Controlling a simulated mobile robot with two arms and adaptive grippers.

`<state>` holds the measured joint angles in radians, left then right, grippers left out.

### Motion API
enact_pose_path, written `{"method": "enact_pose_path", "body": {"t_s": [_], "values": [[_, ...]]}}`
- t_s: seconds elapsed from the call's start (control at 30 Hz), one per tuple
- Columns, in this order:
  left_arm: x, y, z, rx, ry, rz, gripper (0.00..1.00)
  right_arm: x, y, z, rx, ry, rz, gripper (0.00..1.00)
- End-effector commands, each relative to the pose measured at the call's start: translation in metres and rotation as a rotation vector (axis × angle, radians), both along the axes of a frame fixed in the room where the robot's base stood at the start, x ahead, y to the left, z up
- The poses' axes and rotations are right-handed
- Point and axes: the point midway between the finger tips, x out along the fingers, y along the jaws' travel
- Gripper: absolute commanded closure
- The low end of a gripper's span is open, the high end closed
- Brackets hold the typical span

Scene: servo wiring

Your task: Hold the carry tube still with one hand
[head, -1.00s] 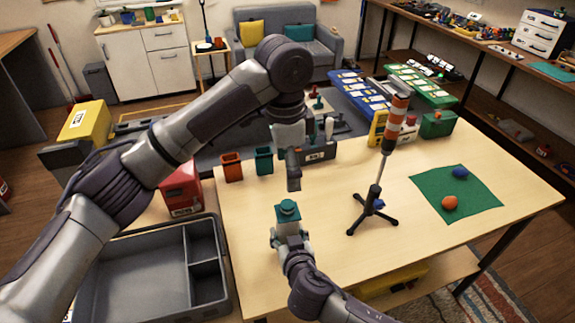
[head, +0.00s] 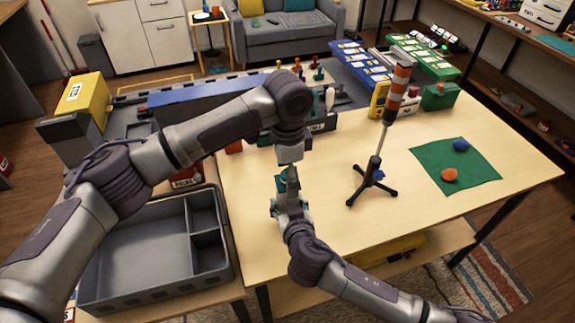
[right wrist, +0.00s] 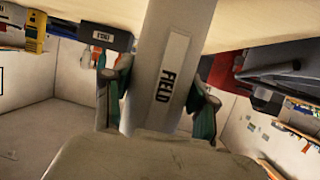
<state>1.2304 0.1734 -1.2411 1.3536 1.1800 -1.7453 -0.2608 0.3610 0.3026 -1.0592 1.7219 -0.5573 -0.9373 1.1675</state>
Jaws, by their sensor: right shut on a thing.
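The carry tube (right wrist: 180,55) is a pale grey tube with a white label reading FIELD, filling the middle of the right wrist view. The teal-lined fingers of my right gripper (right wrist: 160,100) are shut on it, one on each side.
A grey compartment tray (head: 150,262) stands left of the table (head: 330,215). A black tripod stand with an orange-striped pole (head: 373,180) is to the right. Beyond it a green mat (head: 480,178) carries an orange and a blue lump. The tabletop between is clear.

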Motion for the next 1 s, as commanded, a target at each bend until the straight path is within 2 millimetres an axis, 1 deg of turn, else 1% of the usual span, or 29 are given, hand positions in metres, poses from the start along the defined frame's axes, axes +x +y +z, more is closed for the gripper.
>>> {"method": "enact_pose_path", "body": {"t_s": [0.23, 0.27, 0.3, 0.63, 0.67, 0.83, 0.87, 1.0], "values": [[0.0, 0.0003, -0.0013, 0.0, 0.0, 0.001, 0.15, -0.0004, 0.0004, -0.0005, 0.0, 0.001, 0.001, 0.83], [0.0001, 0.0003, -0.0012, 0.0, 0.0, 0.001, 0.16, -0.0004, 0.0004, -0.0005, 0.0, 0.001, 0.001, 0.83], [0.0001, 0.0003, -0.0012, 0.0, 0.0, 0.001, 0.23, -0.0004, 0.0004, -0.0005, 0.0, 0.001, 0.001, 0.83], [0.0001, 0.0003, -0.001, 0.0, 0.0, 0.001, 0.78, -0.0004, 0.0004, -0.0005, 0.0, 0.001, 0.001, 0.83], [0.0001, 0.0003, -0.0009, 0.0, 0.0, 0.001, 0.5, -0.0004, 0.0004, -0.0005, 0.0, 0.001, 0.001, 0.83], [0.0002, 0.0004, -0.0009, 0.0, -0.001, 0.001, 0.78, -0.0006, 0.0004, -0.0006, 0.0, 0.001, 0.001, 0.83], [0.0003, 0.0004, -0.0008, 0.0, -0.001, 0.001, 0.81, -0.0006, 0.0004, -0.0006, 0.0, 0.001, 0.001, 0.83], [0.0004, 0.0004, -0.0003, 0.0, -0.001, 0.001, 0.81, -0.0006, 0.0004, -0.0006, 0.0, 0.001, 0.001, 0.83]]}}
